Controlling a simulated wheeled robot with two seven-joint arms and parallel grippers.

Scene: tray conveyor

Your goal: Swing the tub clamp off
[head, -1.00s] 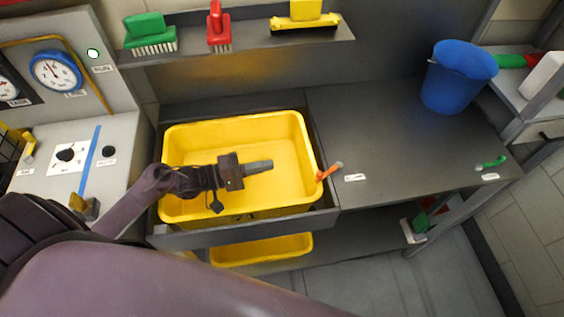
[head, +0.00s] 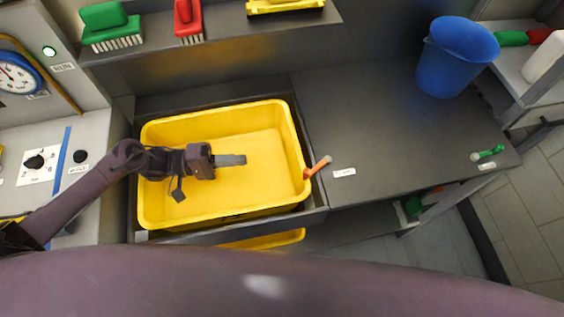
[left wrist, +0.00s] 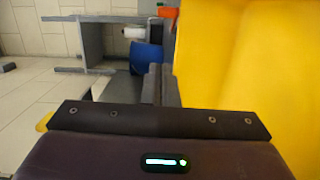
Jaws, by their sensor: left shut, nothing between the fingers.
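The yellow tub (head: 215,125) sits in a dark recess at the left of the bench in the head view. The tub clamp, an orange-red lever (head: 317,167), is at the tub's right rim, with its handle pointing up and right. My left gripper (head: 240,160) is over the tub, to the left of the clamp and apart from it. Its fingers are together with nothing between them. In the left wrist view the shut fingers (left wrist: 160,85) point past the tub wall (left wrist: 240,60), and an orange patch shows at the top. My right gripper is not in view.
A green lever (head: 487,153) is at the bench's right end. A blue bucket (head: 455,57) stands at the back right. Brushes (head: 110,25) sit on the shelf behind. A control panel (head: 50,160) is at left. The bench top between the levers is clear.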

